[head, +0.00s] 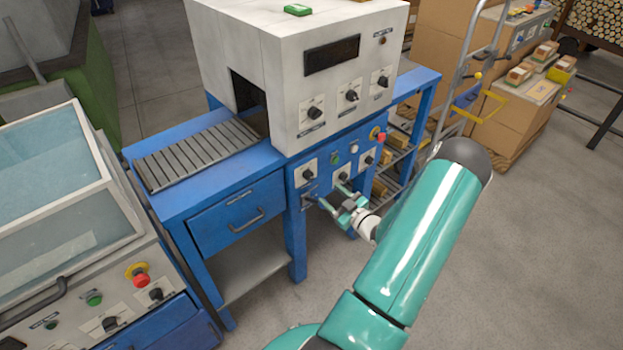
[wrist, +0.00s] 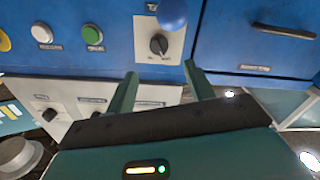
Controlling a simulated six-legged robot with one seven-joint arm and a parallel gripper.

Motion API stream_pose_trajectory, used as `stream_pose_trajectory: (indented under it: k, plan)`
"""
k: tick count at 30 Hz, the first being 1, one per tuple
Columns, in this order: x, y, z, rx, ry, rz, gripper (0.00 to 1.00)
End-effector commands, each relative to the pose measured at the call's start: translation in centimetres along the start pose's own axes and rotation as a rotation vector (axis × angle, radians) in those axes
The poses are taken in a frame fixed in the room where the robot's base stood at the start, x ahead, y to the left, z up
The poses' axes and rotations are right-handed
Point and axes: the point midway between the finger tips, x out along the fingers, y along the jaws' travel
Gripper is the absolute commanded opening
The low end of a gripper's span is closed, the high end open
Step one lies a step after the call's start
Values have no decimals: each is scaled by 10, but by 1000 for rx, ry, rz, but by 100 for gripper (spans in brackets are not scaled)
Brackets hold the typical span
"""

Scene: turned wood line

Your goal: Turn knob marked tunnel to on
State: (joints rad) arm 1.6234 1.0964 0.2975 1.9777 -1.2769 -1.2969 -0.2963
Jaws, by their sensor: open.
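A black rotary knob (wrist: 158,43) on a white plate sits on the blue front panel, close to the drawer. Its label starts with T, and a blue ball (wrist: 172,12) covers the rest in the wrist view. Small marks sit along the plate's lower edge; the pointer's setting is too small to tell. In the head view this looks like the left knob (head: 308,174) of the blue panel. My gripper (head: 332,195) is open and empty in front of the panel. In the wrist view its fingertips (wrist: 160,69) are apart, with the knob just beyond the gap and not visibly touched.
Close by are a green button (wrist: 93,34), a white button (wrist: 45,33) and a red emergency stop (head: 376,132). More knobs (head: 351,96) sit on the white housing (head: 260,40) above. A drawer (head: 240,212) is beside the panel. Open floor (head: 500,230) lies at right.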

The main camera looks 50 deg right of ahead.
Motion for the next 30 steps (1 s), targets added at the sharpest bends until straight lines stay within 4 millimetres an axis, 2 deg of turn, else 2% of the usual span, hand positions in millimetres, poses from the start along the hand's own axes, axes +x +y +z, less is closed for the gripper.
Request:
stream_pose_trajectory:
  k: [9, 15, 19, 27, 30]
  plan:
    - [64, 0, 0, 0, -1, 0, 54]
    - [95, 0, 0, 0, -1, 0, 54]
    - [104, 1, 1, 0, -4, 1, 54]
    - [105, 1, 1, 0, -3, 1, 54]
    - [105, 1, 1, 0, -4, 1, 34]
